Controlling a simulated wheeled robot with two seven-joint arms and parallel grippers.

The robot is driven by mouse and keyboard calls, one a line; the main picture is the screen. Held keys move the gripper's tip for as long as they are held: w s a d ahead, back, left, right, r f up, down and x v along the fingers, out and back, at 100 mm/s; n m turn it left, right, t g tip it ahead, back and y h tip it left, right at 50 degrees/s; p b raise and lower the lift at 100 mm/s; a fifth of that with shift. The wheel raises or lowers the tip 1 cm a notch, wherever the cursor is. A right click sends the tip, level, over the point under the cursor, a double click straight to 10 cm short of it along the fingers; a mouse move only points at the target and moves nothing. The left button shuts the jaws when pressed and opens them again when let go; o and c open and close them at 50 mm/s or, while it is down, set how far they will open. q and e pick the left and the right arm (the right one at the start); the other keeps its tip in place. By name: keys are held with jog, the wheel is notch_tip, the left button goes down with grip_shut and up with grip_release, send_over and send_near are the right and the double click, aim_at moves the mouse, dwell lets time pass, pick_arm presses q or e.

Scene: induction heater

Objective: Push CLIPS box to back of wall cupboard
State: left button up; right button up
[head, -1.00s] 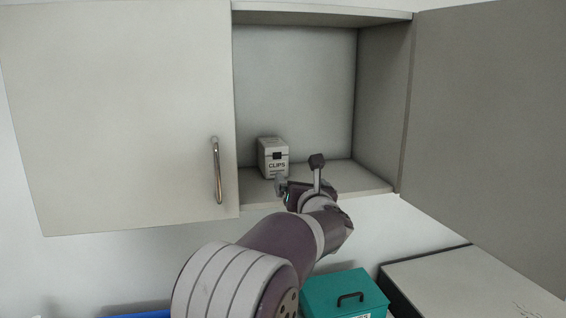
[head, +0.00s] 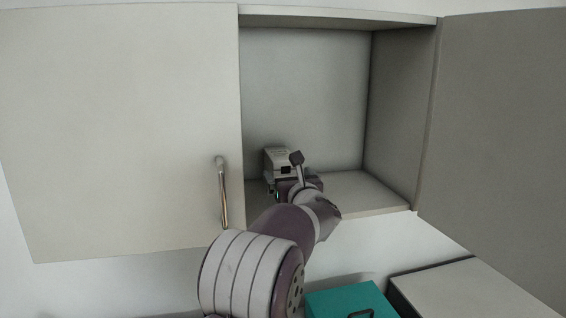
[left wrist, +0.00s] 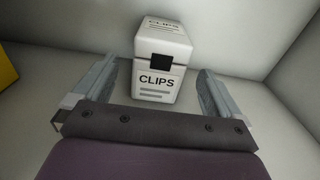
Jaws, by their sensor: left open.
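The white CLIPS box (head: 279,155) stands upright on the shelf of the open wall cupboard (head: 390,110), towards the left of the opening. In the head view my left gripper (head: 283,186) hides its lower part. In the left wrist view the CLIPS box (left wrist: 160,62) is straight ahead, with its label facing me. My left gripper (left wrist: 157,88) is open, with one finger to each side of the box's near face. I cannot tell whether any part touches the box. My right gripper is not in view.
The left cupboard door (head: 120,130) is closed and the right door (head: 500,120) stands open. The shelf (head: 365,190) is clear to the right of the box. A teal box (head: 345,299) stands below. A yellow thing (left wrist: 6,70) shows at the wrist view's left edge.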

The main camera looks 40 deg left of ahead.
pick_arm(q)
jog(key=p+x, duration=0.1)
jog(key=x, duration=0.1)
jog(key=p+x, duration=0.2)
jog(key=x, duration=0.1)
jog(key=p+x, duration=0.1)
jog(key=x, duration=0.1)
jog(key=shift+w+a+r+p, duration=0.1)
jog(key=shift+a+r+p, duration=0.05)
jog(key=shift+r+p, duration=0.2)
jog(key=shift+w+a+f, duration=0.15)
jog(key=shift+a+f, duration=0.1)
jog(key=shift+d+r, duration=0.1)
jog(key=shift+d, duration=0.1)
jog(key=c, duration=1.3)
